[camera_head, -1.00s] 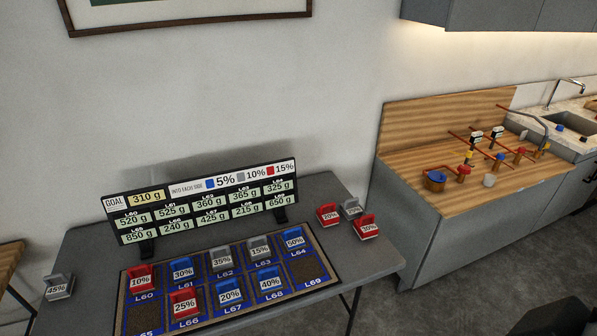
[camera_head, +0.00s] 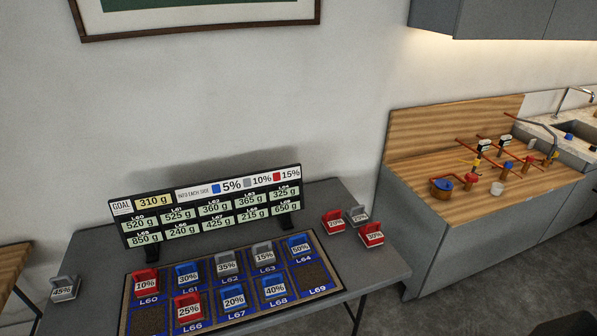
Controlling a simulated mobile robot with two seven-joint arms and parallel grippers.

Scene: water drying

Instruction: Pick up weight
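Several weights with handles and percent labels stand on the grey table. In the tray (camera_head: 335,268), the back row holds a red 10% weight (camera_head: 146,282), a blue 30% weight (camera_head: 188,276), a grey 35% weight (camera_head: 226,265), a grey 15% weight (camera_head: 264,256) and a blue 50% weight (camera_head: 299,247). The front row holds a red 25% weight (camera_head: 188,308), a blue 20% weight (camera_head: 233,298) and a blue 40% weight (camera_head: 274,288). Right of the tray are two red weights (camera_head: 334,221) (camera_head: 371,235) and a grey one (camera_head: 357,215). A grey 45% weight (camera_head: 65,289) is far left. Neither gripper shows.
A display board (camera_head: 210,209) reading "GOAL 310 g" stands behind the tray. Tray slots at the front left and L69 (camera_head: 312,274) are empty. A grey cabinet with a wooden top (camera_head: 455,207), pipes and a blue-topped pot stands to the right.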

